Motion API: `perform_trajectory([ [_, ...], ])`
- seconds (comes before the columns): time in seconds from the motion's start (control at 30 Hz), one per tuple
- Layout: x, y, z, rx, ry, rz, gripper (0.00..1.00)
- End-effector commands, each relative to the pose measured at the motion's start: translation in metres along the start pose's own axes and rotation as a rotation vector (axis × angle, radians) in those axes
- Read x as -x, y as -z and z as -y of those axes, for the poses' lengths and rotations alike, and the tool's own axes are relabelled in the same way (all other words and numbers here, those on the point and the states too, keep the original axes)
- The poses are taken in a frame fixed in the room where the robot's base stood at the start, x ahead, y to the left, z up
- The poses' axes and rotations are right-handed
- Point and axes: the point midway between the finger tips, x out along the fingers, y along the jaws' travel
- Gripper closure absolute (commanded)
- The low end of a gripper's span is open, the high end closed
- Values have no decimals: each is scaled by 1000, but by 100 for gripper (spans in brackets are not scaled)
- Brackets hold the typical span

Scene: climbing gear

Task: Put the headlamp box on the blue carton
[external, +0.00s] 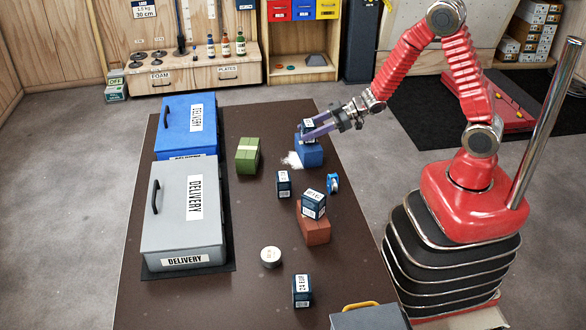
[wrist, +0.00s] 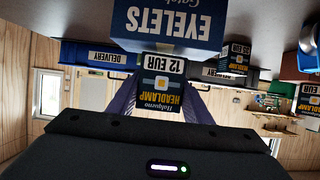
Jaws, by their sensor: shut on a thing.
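My gripper (external: 318,131) is shut on a small dark headlamp box (external: 307,124) and holds it over the blue carton (external: 310,154) near the table's far right edge. In the wrist view the headlamp box (wrist: 162,85) shows upside down between my purple fingers, with "HEADLAMP" and "12 EUR" on its label. The blue carton, marked "EYELETS", fills the top of the wrist view (wrist: 170,25), directly beyond the box. The box looks close to the carton's top; I cannot tell whether they touch.
A similar dark box (external: 313,204) sits on a red-brown carton (external: 313,230). Others stand on the table (external: 283,184) (external: 302,290). A green carton (external: 247,155), a blue roll (external: 332,183), a round tin (external: 271,257), and blue (external: 187,126) and grey (external: 184,212) delivery cases stand around.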

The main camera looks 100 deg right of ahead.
Motion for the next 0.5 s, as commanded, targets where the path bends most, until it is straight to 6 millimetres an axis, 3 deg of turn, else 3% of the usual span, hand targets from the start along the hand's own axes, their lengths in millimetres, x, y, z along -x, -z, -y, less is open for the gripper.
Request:
perform_trajectory([
  [0.47, -3, -7, 0, 0, -1, -1, 80],
  [0.5, -3, -7, 0, 0, -1, 0, 53],
])
